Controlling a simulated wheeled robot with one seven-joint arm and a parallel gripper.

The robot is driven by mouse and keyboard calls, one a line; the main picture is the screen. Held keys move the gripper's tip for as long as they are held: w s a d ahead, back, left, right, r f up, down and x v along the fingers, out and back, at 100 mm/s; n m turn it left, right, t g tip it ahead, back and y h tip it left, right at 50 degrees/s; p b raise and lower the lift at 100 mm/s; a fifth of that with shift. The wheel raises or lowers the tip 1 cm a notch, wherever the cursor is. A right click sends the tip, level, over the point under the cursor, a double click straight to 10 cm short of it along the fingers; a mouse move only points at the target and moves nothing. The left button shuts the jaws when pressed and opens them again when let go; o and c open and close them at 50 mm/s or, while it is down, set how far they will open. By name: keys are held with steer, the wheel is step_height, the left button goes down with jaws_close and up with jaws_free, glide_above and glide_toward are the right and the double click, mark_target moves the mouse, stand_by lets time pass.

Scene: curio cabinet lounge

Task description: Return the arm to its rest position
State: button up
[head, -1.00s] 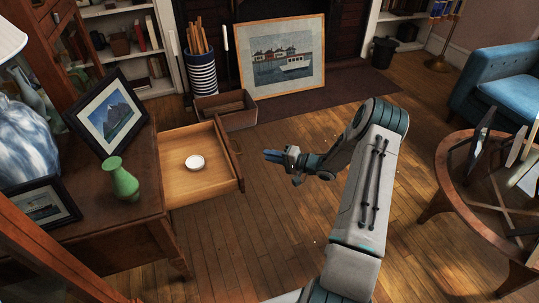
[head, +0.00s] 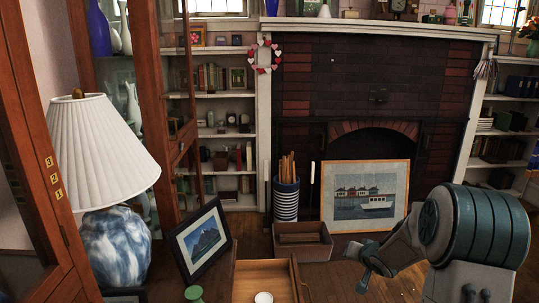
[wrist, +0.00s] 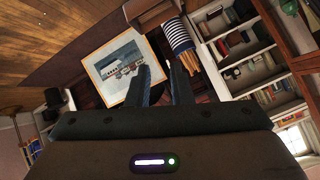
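My arm is bent in front of me at the right of the head view. My gripper (head: 360,268) is at its far end, above the wooden floor and short of the framed boat picture. In the wrist view, the two dark fingers of my gripper (wrist: 164,82) stand apart with a gap between them, and nothing is held. The arm's lower part is cut off by the bottom edge of the head view.
An open drawer (head: 242,285) holding a white round object (head: 264,297) is left of my gripper. An open brown box (head: 318,252), a striped holder (head: 286,212) and the boat picture (head: 336,182) stand by the fireplace. A lamp (head: 105,150) is at left.

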steer(key=s+a+r+n+g+h+p, duration=0.15)
steer(key=s+r+p, duration=0.25)
steer(key=s+r, duration=0.5)
steer(key=s+a+r+m+g+h+p, duration=0.15)
steer(key=s+r+p, duration=0.25)
steer(key=s+r, duration=0.45)
steer(key=s+a+r+n+g+y+p, duration=0.1)
steer(key=s+a+r+g+p, duration=0.1)
steer(key=s, duration=0.7)
steer(key=s+a+r+n+g+p, duration=0.2)
steer(key=s+a+r+p, duration=0.2)
steer(key=s, duration=0.5)
step_height(320, 180, up, 3)
steer(key=shift+a+n+g+y+p, duration=0.3)
steer(key=shift+a+y, duration=0.1)
steer(key=shift+a, duration=0.65)
